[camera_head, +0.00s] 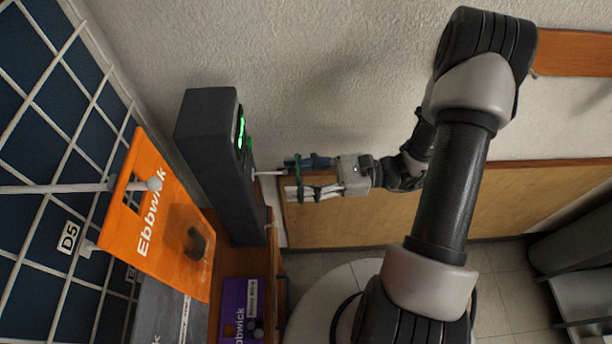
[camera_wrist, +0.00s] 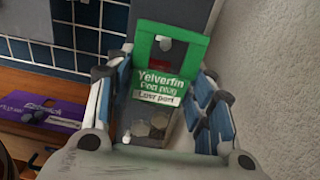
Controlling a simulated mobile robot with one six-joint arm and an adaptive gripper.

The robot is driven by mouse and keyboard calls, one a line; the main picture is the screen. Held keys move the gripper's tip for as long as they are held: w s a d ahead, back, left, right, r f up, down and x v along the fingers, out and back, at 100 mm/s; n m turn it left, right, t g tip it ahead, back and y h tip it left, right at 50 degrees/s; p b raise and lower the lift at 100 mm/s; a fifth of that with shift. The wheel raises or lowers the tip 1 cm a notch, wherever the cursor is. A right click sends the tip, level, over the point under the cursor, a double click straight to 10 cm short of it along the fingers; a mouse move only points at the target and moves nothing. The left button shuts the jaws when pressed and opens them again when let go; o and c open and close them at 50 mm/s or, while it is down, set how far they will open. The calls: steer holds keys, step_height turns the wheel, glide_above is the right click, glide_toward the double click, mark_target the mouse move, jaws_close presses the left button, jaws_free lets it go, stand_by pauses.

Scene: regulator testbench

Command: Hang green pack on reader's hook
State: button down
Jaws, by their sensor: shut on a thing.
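My gripper (camera_head: 300,177) is shut on the green pack (camera_head: 298,166), which shows only as a thin green edge between the fingers in the head view. In the wrist view, the green pack (camera_wrist: 168,88) sits between the blue finger pads, its printed header and hang hole facing the camera and its clear pouch below. The reader (camera_head: 211,150) is a tall dark grey box with a lit green display. Its hook (camera_head: 268,173), a pale rod, sticks out towards my gripper. The pack is close to the hook's tip; I cannot tell whether the rod is in the hole.
An orange Ebbwick pack (camera_head: 160,222) hangs on a white rod of the blue grid panel (camera_head: 40,110) at the left. A purple Ebbwick pack (camera_head: 241,308) is low beside the reader, and also shows in the wrist view (camera_wrist: 45,112). A rough pale wall (camera_head: 330,70) stands behind.

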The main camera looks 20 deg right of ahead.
steer(key=shift+f+b+x, duration=0.2)
steer(key=shift+f+x, duration=0.05)
steer(key=shift+x, duration=1)
steer(key=shift+f+b+x, duration=0.15)
steer(key=shift+f+x, duration=0.05)
steer(key=shift+x, duration=1)
steer(key=shift+w, duration=0.1)
steer(key=c, duration=0.7)
jaws_free()
steer(key=v, duration=1.2)
